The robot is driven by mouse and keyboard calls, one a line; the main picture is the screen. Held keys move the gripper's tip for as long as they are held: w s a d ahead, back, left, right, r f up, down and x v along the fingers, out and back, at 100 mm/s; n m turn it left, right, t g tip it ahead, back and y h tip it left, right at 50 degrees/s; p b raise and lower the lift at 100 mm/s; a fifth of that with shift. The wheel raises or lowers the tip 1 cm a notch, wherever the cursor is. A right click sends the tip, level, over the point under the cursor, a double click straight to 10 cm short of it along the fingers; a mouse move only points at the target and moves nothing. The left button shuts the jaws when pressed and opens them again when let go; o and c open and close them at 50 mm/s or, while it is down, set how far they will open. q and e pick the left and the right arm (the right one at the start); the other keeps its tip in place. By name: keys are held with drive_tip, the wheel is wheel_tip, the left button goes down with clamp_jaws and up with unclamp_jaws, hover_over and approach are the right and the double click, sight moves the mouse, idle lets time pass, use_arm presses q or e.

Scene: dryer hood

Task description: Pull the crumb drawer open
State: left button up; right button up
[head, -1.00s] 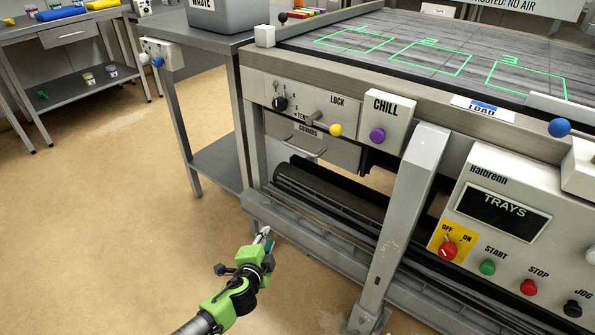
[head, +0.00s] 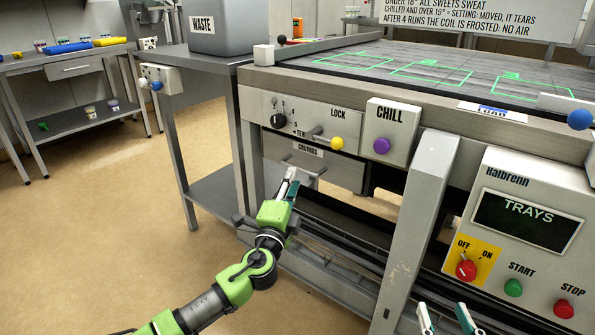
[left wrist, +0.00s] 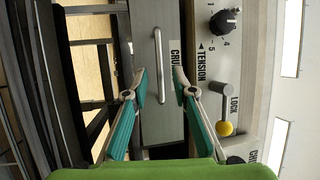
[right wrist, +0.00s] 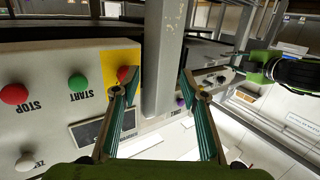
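The crumb drawer (head: 345,174) is a grey metal front labelled CRUMBS, under the control panel, and looks shut. Its bar handle (left wrist: 157,65) stands between the spread fingertips of my left gripper (left wrist: 158,75) in the left wrist view; I cannot tell whether they touch it. In the head view my left gripper (head: 290,182) is at the drawer front and hides part of the handle. My right gripper (head: 447,315) is open and empty at the bottom edge; the right wrist view shows its spread fingers (right wrist: 158,78) before the machine's post.
A LOCK lever with a yellow knob (head: 337,143) sticks out just above the drawer. A slanted grey post (head: 420,220) stands right of it, before the TRAYS panel (head: 520,222). A dark roller and rails lie below. Open floor (head: 120,200) is at left.

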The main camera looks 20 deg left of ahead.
use_arm(q)
drive_tip(key=w, duration=0.3)
drive_tip(key=w+r+b, duration=0.1)
drive_tip(key=w, duration=0.1)
drive_tip(key=shift+a, duration=0.1)
drive_tip(key=shift+w, duration=0.35)
use_arm(e)
drive_tip(key=r+t, duration=0.2)
drive_tip(key=r, duration=0.1)
drive_tip(key=r+y, duration=0.1)
drive_tip(key=r, duration=0.1)
drive_tip(key=shift+a+r+t, duration=0.25)
drive_tip(key=shift+a+t, duration=0.15)
use_arm(q)
drive_tip(key=shift+c, duration=0.4)
clamp_jaws()
